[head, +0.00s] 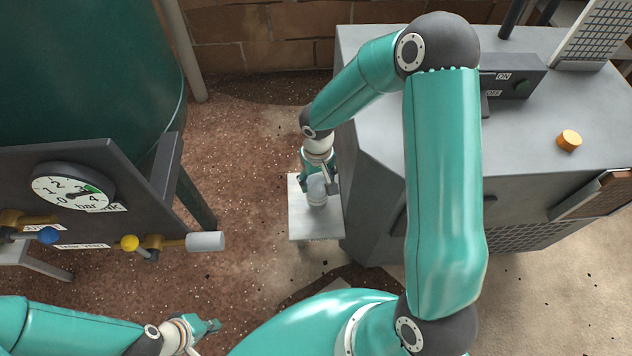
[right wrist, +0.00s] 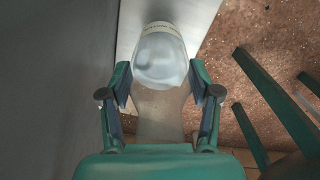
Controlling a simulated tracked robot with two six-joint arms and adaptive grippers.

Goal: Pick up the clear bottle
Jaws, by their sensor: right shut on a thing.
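The clear bottle (head: 317,189) stands on a small pale shelf (head: 300,225) beside the grey machine. In the right wrist view the bottle (right wrist: 160,58) shows as a translucent, whitish body with a pale band around it. My right gripper (head: 320,178) is at the bottle, with a finger on each side of it; in the right wrist view the fingers (right wrist: 160,85) are shut on it. I cannot tell whether the bottle is lifted off the shelf. My left gripper (head: 210,326) is far from it, low at the left, and its finger gap is too small to make out.
The grey machine (head: 375,165) with an orange knob (head: 569,140) stands right of the shelf. At the left is a green tank (head: 80,70) with a gauge panel (head: 72,188) and a pale pipe end (head: 205,241) jutting right. Open floor lies between them.

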